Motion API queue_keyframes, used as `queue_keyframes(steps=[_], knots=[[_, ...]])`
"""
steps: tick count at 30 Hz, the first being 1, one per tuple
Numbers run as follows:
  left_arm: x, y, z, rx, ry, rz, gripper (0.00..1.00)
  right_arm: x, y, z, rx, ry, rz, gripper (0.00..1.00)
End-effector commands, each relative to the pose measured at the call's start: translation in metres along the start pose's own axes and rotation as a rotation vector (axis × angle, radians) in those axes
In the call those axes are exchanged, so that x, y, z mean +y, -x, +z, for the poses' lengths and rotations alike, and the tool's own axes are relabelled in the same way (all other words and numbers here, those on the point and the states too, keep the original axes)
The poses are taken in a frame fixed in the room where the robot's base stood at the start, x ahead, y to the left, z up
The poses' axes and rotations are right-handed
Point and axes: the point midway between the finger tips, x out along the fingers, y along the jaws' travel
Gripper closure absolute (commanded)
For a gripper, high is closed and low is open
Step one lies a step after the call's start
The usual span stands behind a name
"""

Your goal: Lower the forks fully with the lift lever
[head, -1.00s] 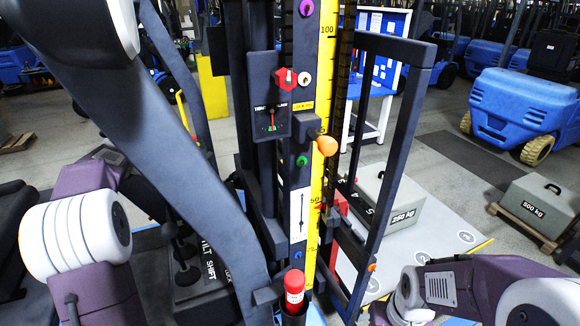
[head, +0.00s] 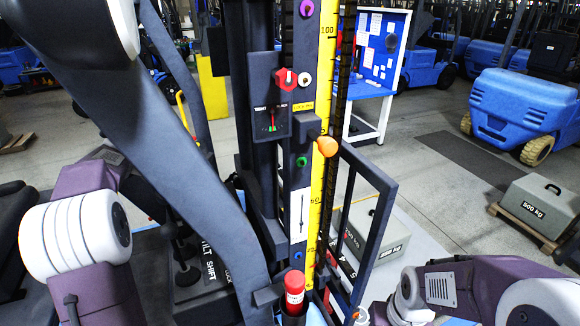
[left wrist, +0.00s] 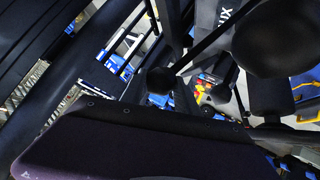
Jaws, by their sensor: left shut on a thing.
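The lift carriage with its dark backrest frame (head: 373,232) sits low on the mast (head: 296,175), beside the yellow height scale (head: 323,180). The forks cannot be made out behind the mast and frame. Black-knobbed levers (head: 186,276) stand at lower left near a plate reading TILT SHIFT (head: 208,258). My left arm reaches in there and hides part of the lever group. In the left wrist view my left gripper's dark body (left wrist: 140,140) is beside black lever knobs (left wrist: 160,79); its fingertips are hidden. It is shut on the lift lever. My right gripper is out of view.
A grey weight block (head: 385,228) stands on the floor behind the backrest frame. A 500 kg block (head: 538,205) sits on a pallet at right. A red cylinder (head: 294,288) stands at the mast's foot. A blue truck body (head: 515,105) is farther back.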

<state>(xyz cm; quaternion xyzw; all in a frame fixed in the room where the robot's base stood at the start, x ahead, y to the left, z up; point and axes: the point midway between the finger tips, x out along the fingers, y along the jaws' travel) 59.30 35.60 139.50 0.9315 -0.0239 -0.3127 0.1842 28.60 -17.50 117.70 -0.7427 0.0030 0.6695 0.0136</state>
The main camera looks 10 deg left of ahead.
Motion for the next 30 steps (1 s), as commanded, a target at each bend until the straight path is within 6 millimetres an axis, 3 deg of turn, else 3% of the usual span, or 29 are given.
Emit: queue_keyframes(steps=[17, 30], knots=[[0.001, 0.003, -0.004, 0.009, -0.002, 0.004, 0.85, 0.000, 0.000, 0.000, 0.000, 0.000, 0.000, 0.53], [-0.062, 0.050, -0.012, 0.004, 0.000, 0.000, 0.86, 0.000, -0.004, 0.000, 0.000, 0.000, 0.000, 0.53]])
